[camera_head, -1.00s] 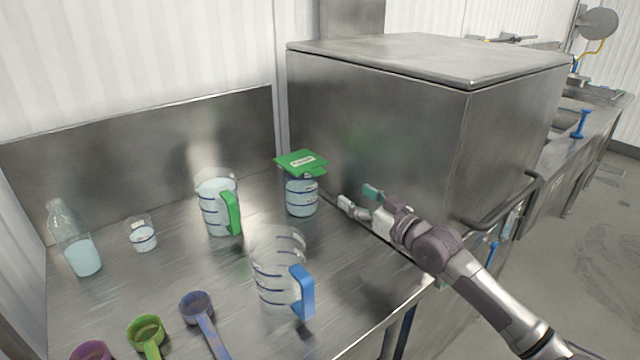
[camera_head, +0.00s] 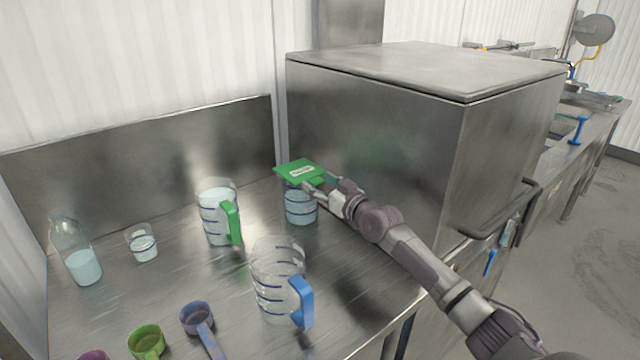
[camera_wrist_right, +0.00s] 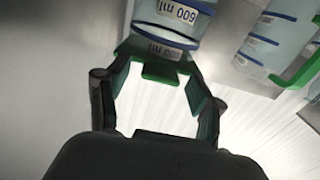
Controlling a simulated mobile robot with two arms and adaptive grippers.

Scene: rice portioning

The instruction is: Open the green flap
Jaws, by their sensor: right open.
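The green flap (camera_head: 301,171) lies flat and closed on top of a clear container (camera_head: 300,206) with blue bands, near the back of the steel table. My right gripper (camera_head: 320,187) is at the flap's right front edge. In the right wrist view the open fingers of my right gripper (camera_wrist_right: 158,105) stand either side of the green flap tab (camera_wrist_right: 163,74), and I cannot tell whether they touch it. The container (camera_wrist_right: 172,28) shows there at the top, marked 600 ml. My left gripper is not in view.
A green-handled jug (camera_head: 217,214) stands left of the container, and an empty blue-handled jug (camera_head: 277,282) stands in front. A large steel box (camera_head: 390,130) is close behind my right arm. A small cup (camera_head: 142,244), bottle (camera_head: 79,255) and scoops (camera_head: 147,339) are further left.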

